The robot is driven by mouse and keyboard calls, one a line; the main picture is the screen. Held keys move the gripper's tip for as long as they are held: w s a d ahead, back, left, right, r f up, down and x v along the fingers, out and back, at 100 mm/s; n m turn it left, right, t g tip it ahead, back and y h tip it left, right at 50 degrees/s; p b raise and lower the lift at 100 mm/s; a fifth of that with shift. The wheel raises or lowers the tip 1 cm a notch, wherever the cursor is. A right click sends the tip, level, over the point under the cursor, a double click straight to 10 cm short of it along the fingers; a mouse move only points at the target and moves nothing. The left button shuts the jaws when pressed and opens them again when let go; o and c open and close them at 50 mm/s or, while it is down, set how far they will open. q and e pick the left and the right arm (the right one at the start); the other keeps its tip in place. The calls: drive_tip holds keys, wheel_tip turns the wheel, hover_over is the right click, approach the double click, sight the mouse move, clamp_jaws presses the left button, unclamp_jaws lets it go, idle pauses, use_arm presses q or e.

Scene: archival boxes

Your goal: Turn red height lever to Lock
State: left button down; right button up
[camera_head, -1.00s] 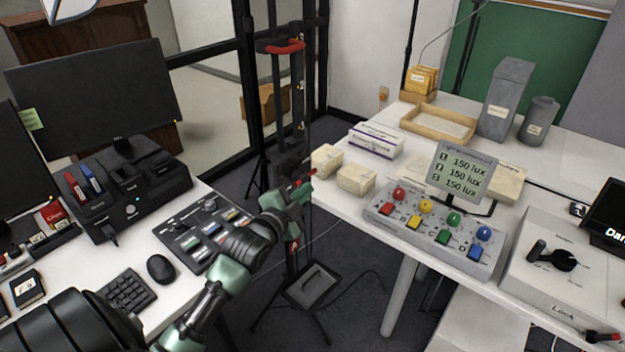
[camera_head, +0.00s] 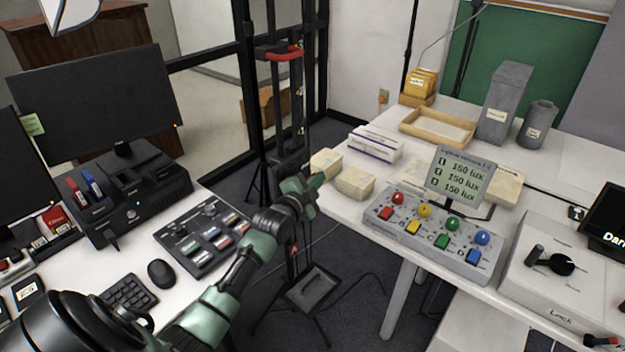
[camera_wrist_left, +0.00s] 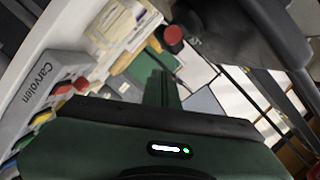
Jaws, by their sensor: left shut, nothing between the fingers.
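My left gripper (camera_head: 316,184) is at the dark stand between the two desks, fingers shut and empty. In the head view, my gripper hides that part of the stand. A small red piece (camera_head: 294,250) shows lower on the stand, and a red handle (camera_head: 283,54) crosses its top. My right gripper is not in view.
The right desk holds a panel of coloured buttons (camera_head: 430,238), cream boxes (camera_head: 355,182) and a grey box with a black knob (camera_head: 560,265). A red-tipped lever (camera_head: 605,340) is at the lower right. The left desk holds a keyboard (camera_head: 128,293) and mouse (camera_head: 161,273).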

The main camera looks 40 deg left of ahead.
use_arm(q)
drive_tip(key=shift+a+f, duration=0.3)
drive_tip(key=shift+a, duration=0.2)
drive_tip(key=shift+a+f, duration=0.3)
drive_tip(key=shift+a, duration=0.2)
drive_tip(key=g+p, duration=0.3)
drive_tip(key=g, duration=0.1)
drive_tip(key=f+m+g+p, duration=0.1)
drive_tip(key=g+p, duration=0.2)
drive_tip(key=g, duration=0.2)
drive_tip(key=f+g+p, duration=0.1)
drive_tip(key=g+p, duration=0.2)
drive_tip(key=g, duration=0.1)
drive_tip(key=shift+w+f+m+g+p, duration=0.2)
drive_tip(key=shift+w+m+g+p, duration=0.1)
drive_tip(key=shift+w+m+p, duration=0.1)
idle(0.4)
drive_tip(key=shift+s+f, duration=0.15)
idle(0.4)
